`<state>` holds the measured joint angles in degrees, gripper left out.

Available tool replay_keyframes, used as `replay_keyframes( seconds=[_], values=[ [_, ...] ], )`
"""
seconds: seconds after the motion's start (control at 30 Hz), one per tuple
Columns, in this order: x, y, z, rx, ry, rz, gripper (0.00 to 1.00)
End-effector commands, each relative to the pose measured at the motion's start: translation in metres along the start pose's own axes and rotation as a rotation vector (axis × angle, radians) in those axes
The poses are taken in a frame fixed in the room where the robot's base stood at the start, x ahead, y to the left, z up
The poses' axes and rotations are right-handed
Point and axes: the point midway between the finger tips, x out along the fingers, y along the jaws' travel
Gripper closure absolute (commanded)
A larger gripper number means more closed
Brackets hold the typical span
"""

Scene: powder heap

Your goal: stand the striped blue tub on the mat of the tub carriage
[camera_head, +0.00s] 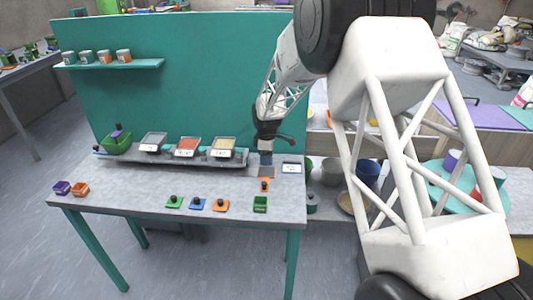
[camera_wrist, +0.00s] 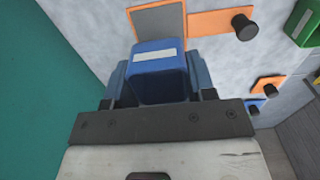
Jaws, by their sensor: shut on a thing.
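The striped blue tub (camera_wrist: 158,85) has a pale stripe across it and sits between my gripper's (camera_wrist: 158,76) two fingers, which are shut on it. In the head view my gripper (camera_head: 266,148) points down over the right end of the table, with the tub (camera_head: 266,159) below it. The tub carriage is an orange plate (camera_wrist: 212,24) with a black knob (camera_wrist: 243,26) and a grey mat (camera_wrist: 160,22). The mat (camera_head: 267,171) shows just in front of the tub in the head view. The tub overlaps the mat's edge in the wrist view; I cannot tell whether they touch.
A rack of trays (camera_head: 187,148) and a green bin (camera_head: 117,143) stand to the left. Several knobbed plates (camera_head: 196,204) and a small green box (camera_head: 260,204) line the front edge. The table's middle is clear.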

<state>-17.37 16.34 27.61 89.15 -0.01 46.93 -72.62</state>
Motion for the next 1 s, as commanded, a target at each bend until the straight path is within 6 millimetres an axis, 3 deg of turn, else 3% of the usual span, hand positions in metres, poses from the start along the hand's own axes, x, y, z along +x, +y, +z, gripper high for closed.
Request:
replay_keyframes(
  seconds=[0.5,1.0],
  values=[
    [0.035,0.0,0.0,0.0,0.0,0.0,0.73],
    [0.04,0.0,0.0,0.0,0.0,0.0,0.73]
  ],
)
